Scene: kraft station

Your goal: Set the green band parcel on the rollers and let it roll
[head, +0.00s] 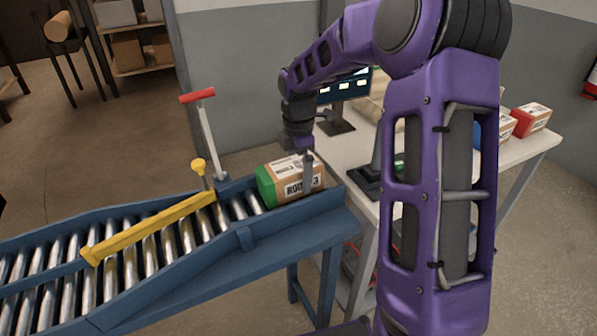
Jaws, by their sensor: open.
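The green band parcel (285,186), a brown box with a green end and a printed label, sits at the upper right end of the roller conveyor (245,238), between its blue side rails. Its green end faces left, toward the bare rollers (186,236). My gripper (304,172) is over the parcel's right part, pointing down. One finger shows in front of the parcel's near side; the other is hidden. The gripper is open. Whether a finger touches the parcel cannot be told.
A yellow bar (150,228) lies diagonally across the conveyor, left of the parcel. A red-handled lever (207,130) stands at the far rail. A white table (350,149) behind holds a monitor (345,88), a scale-like device (372,184) and a red-ended parcel (532,117).

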